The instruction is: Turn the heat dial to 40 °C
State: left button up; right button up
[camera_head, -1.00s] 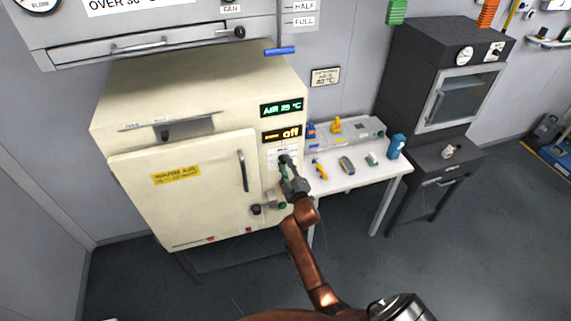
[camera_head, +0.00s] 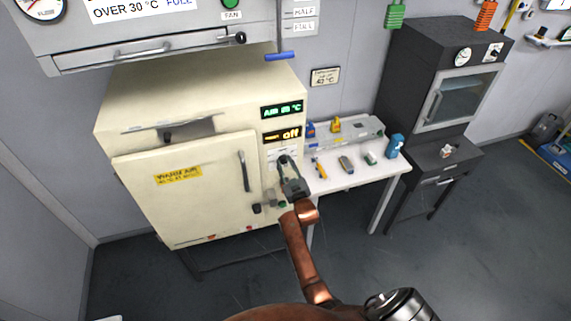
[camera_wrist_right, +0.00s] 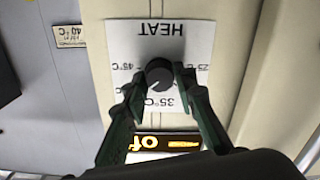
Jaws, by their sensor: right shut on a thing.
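The black heat dial (camera_wrist_right: 159,74) sits on a white card (camera_wrist_right: 190,42) headed HEAT, which appears upside down in the right wrist view. Marks for 25 °C, 35 °C and others surround it; some are small or covered. A light mark on the dial faces the lower part of the card; its exact setting is unclear. My right gripper (camera_wrist_right: 157,78) has one finger on each side of the dial and is shut on it. In the head view the right gripper (camera_head: 286,164) is at the cream oven's (camera_head: 190,207) control panel and hides the dial. My left gripper is out of view.
The oven's display (camera_head: 283,135) reads off; the air display (camera_head: 282,110) above is blurred. The door handle (camera_head: 244,171) is left of the gripper, and a black knob (camera_head: 257,208) is below. A white table (camera_head: 345,181) with small items stands to the right.

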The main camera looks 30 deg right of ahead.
jog(key=shift+f+m, duration=0.15)
jog(key=shift+m, duration=0.15)
jog(key=o, duration=1.2)
jog(key=shift+c, duration=0.2)
jog(key=v, duration=1.2)
